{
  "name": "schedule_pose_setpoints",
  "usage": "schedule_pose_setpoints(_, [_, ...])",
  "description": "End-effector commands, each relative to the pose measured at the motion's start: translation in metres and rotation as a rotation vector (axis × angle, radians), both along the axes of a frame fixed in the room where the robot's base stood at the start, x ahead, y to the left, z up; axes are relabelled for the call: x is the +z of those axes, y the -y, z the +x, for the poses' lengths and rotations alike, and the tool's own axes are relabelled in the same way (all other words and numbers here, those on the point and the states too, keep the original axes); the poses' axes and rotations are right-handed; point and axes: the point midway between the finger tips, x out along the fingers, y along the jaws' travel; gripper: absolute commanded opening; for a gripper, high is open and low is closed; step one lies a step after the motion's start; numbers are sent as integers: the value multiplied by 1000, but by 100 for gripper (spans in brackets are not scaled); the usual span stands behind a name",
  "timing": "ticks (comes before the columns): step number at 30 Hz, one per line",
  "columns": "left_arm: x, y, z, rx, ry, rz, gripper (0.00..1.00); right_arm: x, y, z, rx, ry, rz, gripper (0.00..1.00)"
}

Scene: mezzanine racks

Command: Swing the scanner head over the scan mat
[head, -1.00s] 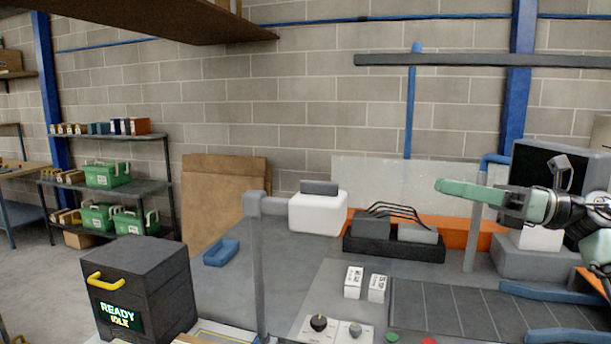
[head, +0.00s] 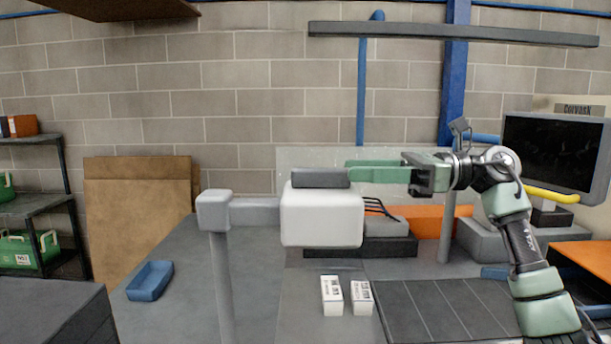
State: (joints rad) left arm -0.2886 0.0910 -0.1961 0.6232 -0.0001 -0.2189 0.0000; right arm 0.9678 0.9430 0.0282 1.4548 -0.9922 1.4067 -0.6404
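The scanner head (head: 322,220) is a white box with a dark grey handle block (head: 320,178) on top. A grey swing arm (head: 256,210) joins it to a grey upright post (head: 222,285) on its left. My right gripper (head: 352,172) reaches in from the right, its green fingers level with the handle's right end. The fingers overlap in this view, so I cannot tell whether they are open or touch the handle. I cannot pick out the scan mat with certainty. My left gripper is not in view.
Two small white boxes (head: 332,295) (head: 361,298) stand on the bench below the scanner head. A dark ribbed surface (head: 428,310) lies to their right. A blue tray (head: 150,281) sits at left. A dark monitor (head: 553,150) stands at right. An overhead bar (head: 450,35) spans above.

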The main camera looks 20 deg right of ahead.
Motion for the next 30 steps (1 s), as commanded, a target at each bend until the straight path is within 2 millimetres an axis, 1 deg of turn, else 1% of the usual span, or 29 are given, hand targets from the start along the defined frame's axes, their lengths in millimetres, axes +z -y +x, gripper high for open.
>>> schedule_pose_setpoints(1, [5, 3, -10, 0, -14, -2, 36, 2, -7, 3, 4, -1, 0, 40])
schedule_pose_setpoints(3, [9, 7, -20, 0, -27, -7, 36, 3, -17, 8, 5, -2, 0, 40])
schedule_pose_setpoints(7, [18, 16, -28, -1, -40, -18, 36, 4, -37, 17, 5, -3, 1, 40])
schedule_pose_setpoints(11, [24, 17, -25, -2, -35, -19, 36, 3, -53, 25, 4, -3, 1, 40])
schedule_pose_setpoints(15, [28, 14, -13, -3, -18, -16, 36, 1, -63, 30, 3, -3, 0, 40])
schedule_pose_setpoints(19, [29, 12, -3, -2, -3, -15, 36, 0, -65, 31, 2, -2, 0, 40])
schedule_pose_setpoints(24, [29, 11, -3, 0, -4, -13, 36, 0, -65, 31, 2, -2, 0, 40])
schedule_pose_setpoints(26, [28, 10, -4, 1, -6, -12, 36, 0, -65, 31, 2, -2, 0, 23])
schedule_pose_setpoints(27, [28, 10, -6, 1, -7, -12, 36, 0, -65, 31, 2, -2, 0, 12])
schedule_pose_setpoints(28, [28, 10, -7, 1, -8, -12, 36, 0, -65, 31, 2, -2, 0, 4])
schedule_pose_setpoints(29, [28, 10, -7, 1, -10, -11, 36, 0, -65, 31, 2, -2, 1, 0])
schedule_pose_setpoints(30, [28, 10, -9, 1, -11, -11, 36, 0, -65, 31, 2, -2, 1, 0])
